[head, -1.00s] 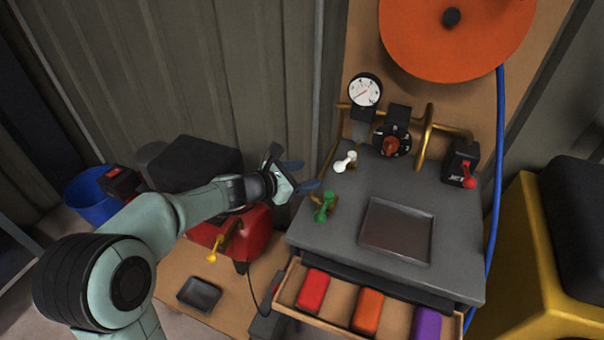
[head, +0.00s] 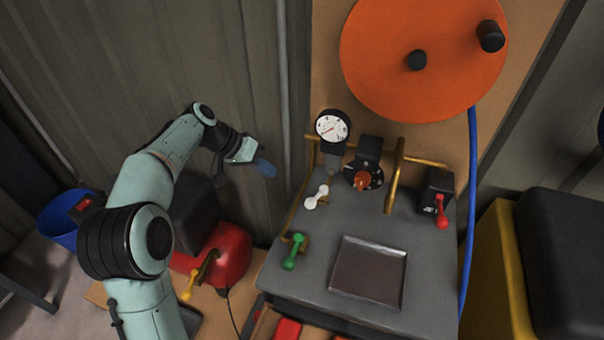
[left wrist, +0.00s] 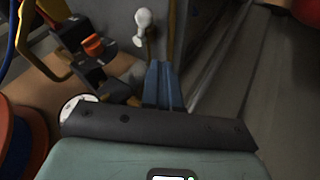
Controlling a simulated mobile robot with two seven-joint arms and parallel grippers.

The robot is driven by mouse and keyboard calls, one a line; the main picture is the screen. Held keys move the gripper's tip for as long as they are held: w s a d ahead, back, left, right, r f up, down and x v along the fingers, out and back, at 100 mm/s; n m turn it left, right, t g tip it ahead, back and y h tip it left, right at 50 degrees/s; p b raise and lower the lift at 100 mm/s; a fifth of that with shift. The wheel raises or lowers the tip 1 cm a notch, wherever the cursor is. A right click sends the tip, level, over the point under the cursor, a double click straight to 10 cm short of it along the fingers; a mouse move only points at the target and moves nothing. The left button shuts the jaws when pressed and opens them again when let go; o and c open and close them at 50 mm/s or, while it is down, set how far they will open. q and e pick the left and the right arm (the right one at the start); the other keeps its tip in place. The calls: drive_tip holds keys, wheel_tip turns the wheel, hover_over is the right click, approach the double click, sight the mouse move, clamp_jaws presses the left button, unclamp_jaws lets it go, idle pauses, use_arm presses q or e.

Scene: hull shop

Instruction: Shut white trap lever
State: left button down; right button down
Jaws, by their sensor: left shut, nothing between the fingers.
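The white trap lever (head: 317,197) stands at the left back part of the grey bench top, below the round gauge. It also shows in the left wrist view (left wrist: 143,22), beyond my fingertips and a little to their left. My left gripper (head: 264,168) is up and to the left of the lever in the head view, apart from it. Its blue fingers (left wrist: 164,88) are together with nothing between them. My right gripper does not show in either view.
A green lever (head: 293,252) is on the bench's left edge, and a red lever (head: 441,212) at its right. The gauge (head: 332,127), a black dial with orange knob (head: 362,181) and brass pipes (head: 397,172) stand behind. A recessed tray (head: 369,270) is in the bench (head: 418,318).

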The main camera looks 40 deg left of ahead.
sight(316, 198)
use_arm(q)
drive_tip(key=shift+m+g, duration=0.4)
drive_tip(key=shift+m, duration=0.5)
drive_tip(key=x, duration=0.3)
drive_tip(key=b+x, duration=0.1)
drive_tip(key=x, duration=0.6)
drive_tip(key=shift+s+d+f, duration=0.2)
drive_tip(key=shift+d+f, duration=0.1)
drive_tip(key=shift+d, duration=0.25)
drive_tip(key=shift+w+d+f, duration=0.1)
drive_tip(key=shift+d, duration=0.5)
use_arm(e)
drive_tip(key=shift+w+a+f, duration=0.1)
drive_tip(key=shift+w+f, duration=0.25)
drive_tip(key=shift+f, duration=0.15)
